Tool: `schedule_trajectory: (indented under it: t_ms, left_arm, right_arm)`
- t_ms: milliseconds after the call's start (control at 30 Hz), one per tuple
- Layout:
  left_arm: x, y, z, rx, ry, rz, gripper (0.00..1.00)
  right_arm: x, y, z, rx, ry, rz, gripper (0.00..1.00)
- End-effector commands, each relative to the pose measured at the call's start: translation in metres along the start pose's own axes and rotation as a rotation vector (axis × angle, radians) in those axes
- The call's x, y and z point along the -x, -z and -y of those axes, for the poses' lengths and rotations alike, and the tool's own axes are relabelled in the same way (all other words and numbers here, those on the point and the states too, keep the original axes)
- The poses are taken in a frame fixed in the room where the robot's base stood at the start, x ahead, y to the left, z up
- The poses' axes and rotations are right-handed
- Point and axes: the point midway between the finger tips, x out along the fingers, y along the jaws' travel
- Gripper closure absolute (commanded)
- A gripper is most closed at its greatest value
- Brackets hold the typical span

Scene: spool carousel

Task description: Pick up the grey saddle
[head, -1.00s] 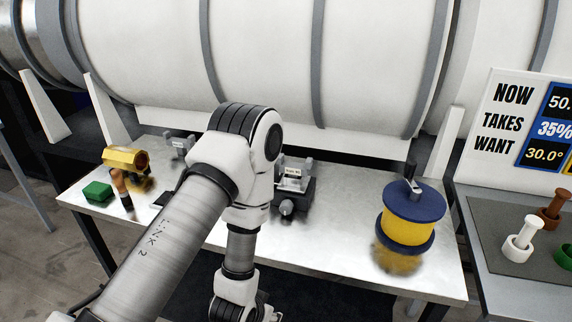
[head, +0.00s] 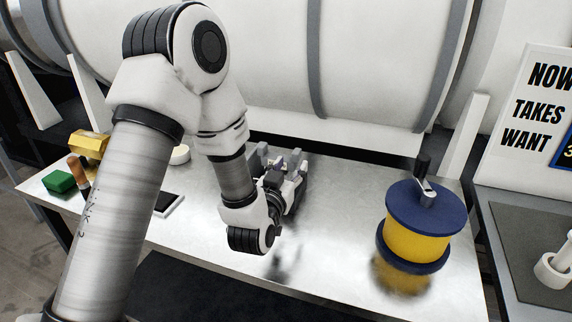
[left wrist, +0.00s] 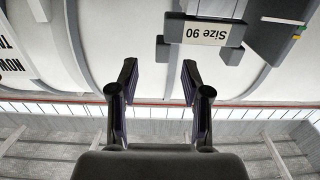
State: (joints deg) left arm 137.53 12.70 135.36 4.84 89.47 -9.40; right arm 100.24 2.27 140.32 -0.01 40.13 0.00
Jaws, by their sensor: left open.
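The grey saddle (left wrist: 205,32) shows in the left wrist view at the top, upside down, with a white "Size 90" label and a short upright at each end. My left gripper (left wrist: 158,72) is open, with nothing between its two dark fingers. The saddle lies beyond the fingertips, toward the upper right, and no contact shows. In the head view my left gripper (head: 283,180) is over the middle of the bench, pointing away from me. It and my arm hide most of what stands there, so I cannot separate the saddle clearly. My right gripper is out of view.
The metal bench (head: 335,225) has a blue-and-yellow spool (head: 418,235) at right. A green block (head: 59,181), a brass-coloured part (head: 88,143) and an orange-brown handle (head: 76,167) stand at left. A large white cylinder (head: 290,60) runs behind. The bench between gripper and spool is clear.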

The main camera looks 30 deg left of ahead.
Motion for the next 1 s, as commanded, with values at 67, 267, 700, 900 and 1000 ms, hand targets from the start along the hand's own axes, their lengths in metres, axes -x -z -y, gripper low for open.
schedule_trajectory:
  t_ms: [67, 267, 700, 900, 1000]
  left_arm:
    - [-0.011, 0.004, 0.0, 0.0, 0.001, -0.002, 0.52]
    - [-0.04, -0.001, 0.003, -0.001, 0.0, 0.001, 0.52]
    - [-0.072, -0.007, 0.004, -0.001, -0.001, 0.002, 0.59]
    - [-0.072, -0.007, 0.004, 0.0, -0.001, 0.002, 1.0]
    - [-0.072, -0.007, 0.004, 0.0, -0.001, 0.002, 1.0]
  right_arm:
    - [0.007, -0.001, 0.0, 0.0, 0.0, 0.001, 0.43]
    - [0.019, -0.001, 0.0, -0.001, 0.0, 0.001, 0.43]
    - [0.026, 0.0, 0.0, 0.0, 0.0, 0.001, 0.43]
    - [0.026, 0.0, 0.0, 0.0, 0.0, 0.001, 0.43]
    - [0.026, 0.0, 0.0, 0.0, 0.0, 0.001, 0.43]
